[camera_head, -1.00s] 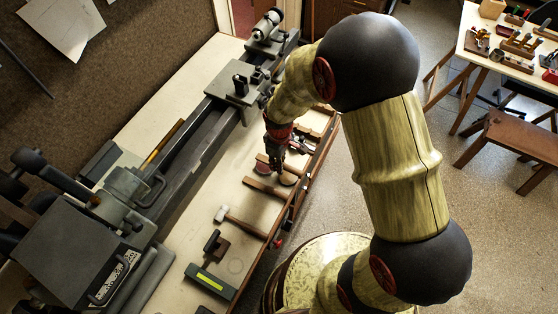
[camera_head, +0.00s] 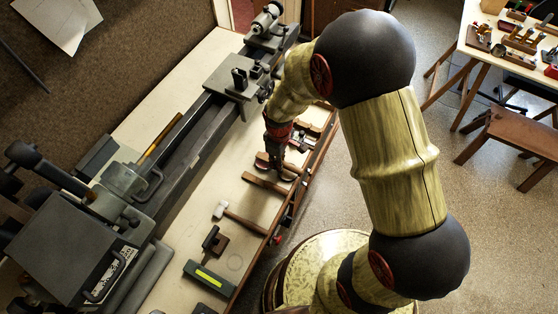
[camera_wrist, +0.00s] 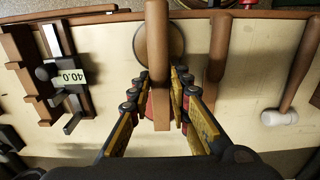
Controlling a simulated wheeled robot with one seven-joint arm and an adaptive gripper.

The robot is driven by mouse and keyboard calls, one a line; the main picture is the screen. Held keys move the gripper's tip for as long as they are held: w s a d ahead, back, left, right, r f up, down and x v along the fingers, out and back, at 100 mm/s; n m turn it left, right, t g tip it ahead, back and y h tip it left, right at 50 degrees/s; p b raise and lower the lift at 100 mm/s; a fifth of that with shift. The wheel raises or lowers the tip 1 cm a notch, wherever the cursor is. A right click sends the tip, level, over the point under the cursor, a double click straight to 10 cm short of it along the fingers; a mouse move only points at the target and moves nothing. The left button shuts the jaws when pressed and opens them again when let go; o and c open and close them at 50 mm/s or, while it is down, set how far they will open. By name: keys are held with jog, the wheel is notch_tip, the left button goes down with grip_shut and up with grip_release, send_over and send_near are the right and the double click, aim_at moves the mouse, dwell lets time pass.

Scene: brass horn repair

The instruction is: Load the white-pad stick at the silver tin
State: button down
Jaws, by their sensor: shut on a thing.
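My gripper (camera_wrist: 166,92) is shut on a plain wooden stick (camera_wrist: 157,40), which runs up and away between the fingers in the wrist view. No white pad can be made out on the stick. Beyond it lies a round brownish disc or tin (camera_wrist: 176,42), partly covered by the stick; I cannot tell whether it is the silver tin or whether they touch. In the head view my gripper (camera_head: 274,163) is low over the bench, among small round tins and wooden bars, and hides part of them.
A hammer with a white head (camera_wrist: 279,117) lies to the right. A second brown wooden bar (camera_wrist: 220,45) is close beside the gripper. A large lathe (camera_head: 190,140) runs along the bench's left side.

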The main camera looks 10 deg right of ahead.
jog(key=shift+f+b, duration=0.3)
jog(key=shift+f, duration=0.3)
dwell(1.3)
jog(key=shift+r, duration=0.15)
jog(key=shift+r+p, duration=2.5)
jog(key=shift+r, duration=0.95)
jog(key=shift+f, duration=0.1)
